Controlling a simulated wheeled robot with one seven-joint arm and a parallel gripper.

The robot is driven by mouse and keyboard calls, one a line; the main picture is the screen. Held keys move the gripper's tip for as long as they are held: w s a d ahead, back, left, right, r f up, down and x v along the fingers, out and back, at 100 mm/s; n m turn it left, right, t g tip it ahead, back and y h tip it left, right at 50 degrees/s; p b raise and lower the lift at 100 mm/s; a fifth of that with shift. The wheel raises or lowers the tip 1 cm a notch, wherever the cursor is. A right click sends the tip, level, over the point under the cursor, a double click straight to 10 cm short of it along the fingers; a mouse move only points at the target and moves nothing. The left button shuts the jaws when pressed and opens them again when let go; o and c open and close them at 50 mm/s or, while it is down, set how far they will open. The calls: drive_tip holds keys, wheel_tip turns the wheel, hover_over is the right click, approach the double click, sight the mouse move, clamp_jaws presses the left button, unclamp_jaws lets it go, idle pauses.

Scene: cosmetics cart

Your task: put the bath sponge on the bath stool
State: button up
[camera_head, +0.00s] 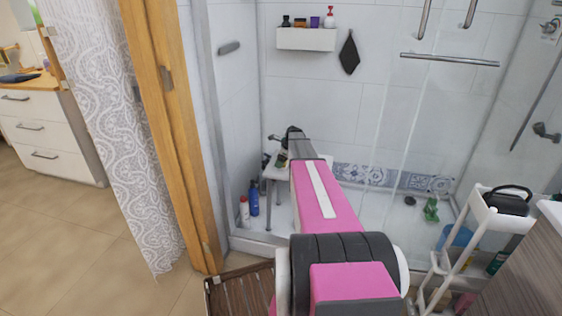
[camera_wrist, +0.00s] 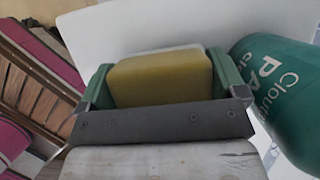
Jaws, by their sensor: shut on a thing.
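The yellow bath sponge (camera_wrist: 160,80) sits between the two green fingers of my gripper (camera_wrist: 160,84), which is shut on it. A broad white surface (camera_wrist: 125,30) shows behind the sponge in the wrist view; I cannot tell whether the sponge touches it. In the head view the bath stool (camera_head: 274,173), with a pale seat and grey legs, stands in the shower. My arm reaches over the stool and partly hides it. My gripper (camera_head: 283,160) is small and mostly hidden there.
A green bottle (camera_wrist: 278,85) with white lettering is close to the right of my gripper. Blue (camera_head: 253,198) and white-red (camera_head: 244,211) bottles stand near the stool. A glass panel (camera_head: 400,130) and a white cart (camera_head: 490,215) are to the right. A slatted wooden object (camera_head: 240,292) lies in front.

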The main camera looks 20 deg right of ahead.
drive_tip(key=o, duration=0.5)
drive_tip(key=shift+f, duration=0.1)
drive_tip(key=shift+o, duration=0.2)
drive_tip(key=v, duration=1.2)
drive_tip(key=shift+a, duration=0.1)
